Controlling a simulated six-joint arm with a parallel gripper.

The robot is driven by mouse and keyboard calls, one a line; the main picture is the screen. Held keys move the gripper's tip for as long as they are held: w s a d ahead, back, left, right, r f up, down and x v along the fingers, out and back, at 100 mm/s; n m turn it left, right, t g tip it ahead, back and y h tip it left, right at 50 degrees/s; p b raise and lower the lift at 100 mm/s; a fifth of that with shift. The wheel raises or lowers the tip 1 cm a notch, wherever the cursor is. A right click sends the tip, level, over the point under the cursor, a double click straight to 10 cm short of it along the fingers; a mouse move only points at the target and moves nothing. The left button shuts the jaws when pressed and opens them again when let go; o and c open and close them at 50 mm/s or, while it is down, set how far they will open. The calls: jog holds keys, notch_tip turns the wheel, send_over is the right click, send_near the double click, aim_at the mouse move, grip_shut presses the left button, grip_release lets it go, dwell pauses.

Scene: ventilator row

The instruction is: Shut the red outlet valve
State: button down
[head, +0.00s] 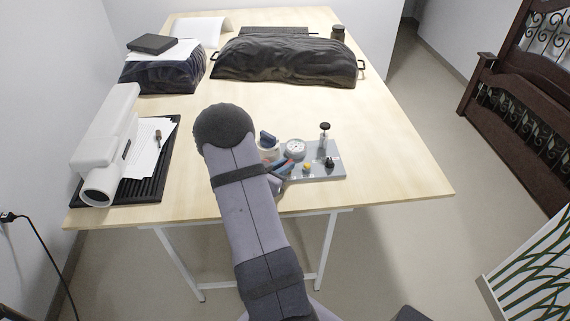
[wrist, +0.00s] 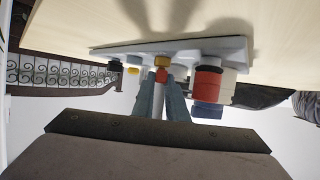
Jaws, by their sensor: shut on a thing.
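A grey panel (head: 325,172) with fittings lies near the table's front edge, and it also shows in the wrist view (wrist: 120,49). The red outlet valve appears as a small orange-red part (wrist: 161,75) next to a yellow part (wrist: 162,62). My gripper (wrist: 161,80) is shut on this red part, with one blue-grey finger on each side. In the head view my arm hides part of the panel's left side, so the valve's handle angle cannot be told. A larger red cylinder (wrist: 207,82) with a blue end stands to the right in the wrist view, apart from the fingers.
The panel bears a round white gauge (head: 295,148), a black knob on a post (head: 325,128), a yellow knob (head: 307,167) and a blue-topped white fitting (head: 267,140). A white device (head: 112,140) stands on a black tray at left. The table's right side is clear.

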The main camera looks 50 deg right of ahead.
jog(key=shift+w+r+m+g+p, duration=0.15)
jog(key=shift+m+g+p, duration=0.15)
jog(key=shift+m+g, duration=0.35)
jog(key=shift+w+f+m+g+p, duration=0.1)
jog(key=shift+m+g+p, duration=0.15)
jog(key=shift+m+g, duration=0.35)
jog(key=c, duration=1.8)
grip_release()
jog(key=shift+o, duration=0.2)
jog(key=p+v, duration=0.3)
jog(key=v, duration=0.3)
jog(key=shift+w+r, duration=0.1)
jog(key=shift+r, duration=0.1)
jog(key=shift+p+v, duration=0.65)
jog(key=shift+v, duration=0.2)
jog(key=shift+a+f, duration=0.15)
